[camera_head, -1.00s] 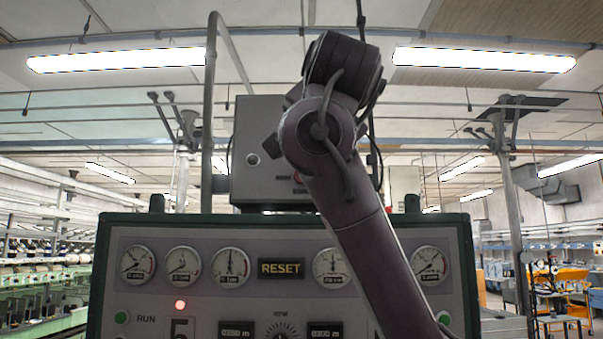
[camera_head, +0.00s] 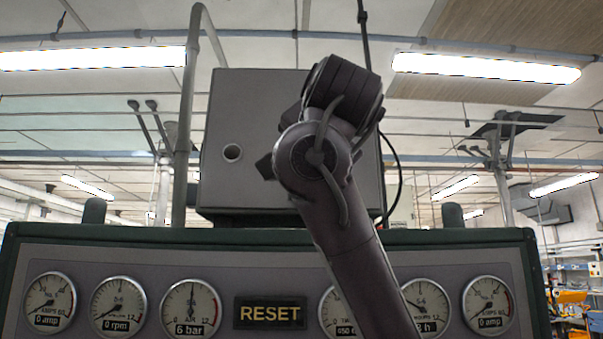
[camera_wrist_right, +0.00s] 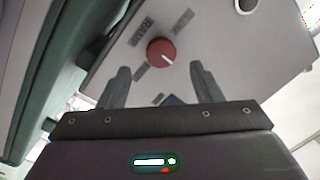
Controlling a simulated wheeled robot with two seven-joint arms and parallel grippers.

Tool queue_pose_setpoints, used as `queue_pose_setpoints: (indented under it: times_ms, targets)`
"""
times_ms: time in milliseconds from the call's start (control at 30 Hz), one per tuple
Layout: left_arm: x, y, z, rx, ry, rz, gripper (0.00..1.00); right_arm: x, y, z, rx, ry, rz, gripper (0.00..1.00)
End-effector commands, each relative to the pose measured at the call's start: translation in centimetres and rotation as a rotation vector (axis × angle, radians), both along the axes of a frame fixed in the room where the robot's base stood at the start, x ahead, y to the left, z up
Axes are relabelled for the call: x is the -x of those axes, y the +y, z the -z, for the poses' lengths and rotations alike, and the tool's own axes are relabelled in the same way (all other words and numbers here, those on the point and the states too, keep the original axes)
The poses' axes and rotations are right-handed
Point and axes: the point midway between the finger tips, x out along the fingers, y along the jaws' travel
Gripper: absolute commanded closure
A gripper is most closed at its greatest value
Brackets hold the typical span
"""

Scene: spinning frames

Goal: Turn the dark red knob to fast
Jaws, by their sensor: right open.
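The dark red knob (camera_wrist_right: 161,52) is on the face of a grey box (camera_wrist_right: 225,35) in the right wrist view. Its white pointer mark faces the lower right of that picture. In the head view the box (camera_head: 225,165) stands on the green-framed console, and my right arm hides the knob. My left gripper is not in view.
The console (camera_head: 160,255) spans the bottom of the head view, with several gauges (camera_head: 190,307) and a RESET sign (camera_head: 270,313). A grey pipe (camera_head: 186,100) rises beside the box's left side. A console post (camera_head: 452,215) stands at the right.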

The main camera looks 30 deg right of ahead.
Motion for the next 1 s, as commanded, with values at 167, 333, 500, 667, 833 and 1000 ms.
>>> queue_pose_setpoints:
  times_ms: [167,333,500,667,833,1000]
  targets:
    - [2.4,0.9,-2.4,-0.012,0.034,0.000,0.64,-2.9,-1.3,-0.5,-0.002,0.004,-0.001,0.41]
    - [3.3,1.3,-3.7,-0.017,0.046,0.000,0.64,-4.9,-2.3,-0.3,-0.002,0.003,-0.001,0.41]
    - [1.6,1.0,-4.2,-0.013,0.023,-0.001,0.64,-5.6,-2.7,-0.1,-0.002,0.001,0.000,0.41]
    - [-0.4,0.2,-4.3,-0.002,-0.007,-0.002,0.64,-5.6,-2.7,0.0,-0.001,0.000,0.001,0.41]
    - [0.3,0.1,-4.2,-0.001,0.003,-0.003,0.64,-5.6,-2.7,0.0,-0.001,0.001,0.000,0.53]
    - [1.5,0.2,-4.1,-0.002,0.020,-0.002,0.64,-5.6,-2.7,0.0,-0.001,0.001,0.000,0.75]
